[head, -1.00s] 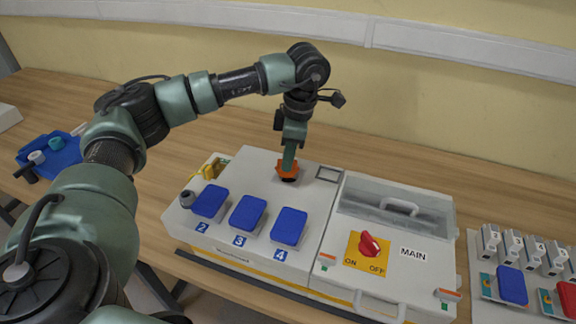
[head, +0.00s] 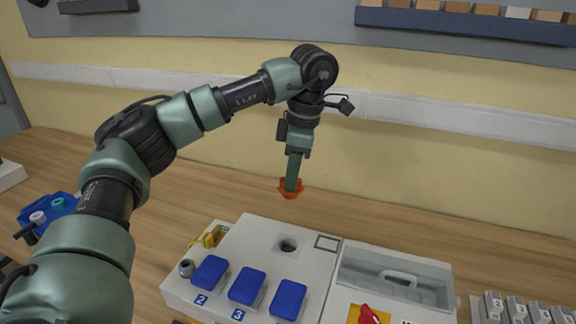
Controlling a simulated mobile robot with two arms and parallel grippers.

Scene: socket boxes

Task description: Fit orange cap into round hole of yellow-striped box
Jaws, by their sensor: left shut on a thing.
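The orange cap (head: 290,193) is held in my left gripper (head: 292,181), which is shut on it and points down. The cap is in the air, apart from the box. The box (head: 262,228) is light grey, with a round dark hole (head: 288,245) in its top behind the blue covers. The cap shows above and slightly behind the hole in the picture. The yellow stripe on the box's front is out of view now. My right gripper is not in view.
Blue covers (head: 247,287) stand along the box's front. A square outline (head: 327,243) lies right of the hole. A clear-lidded section with a red switch (head: 369,315) adjoins on the right. A blue tray (head: 48,213) lies at left. The table behind the box is clear.

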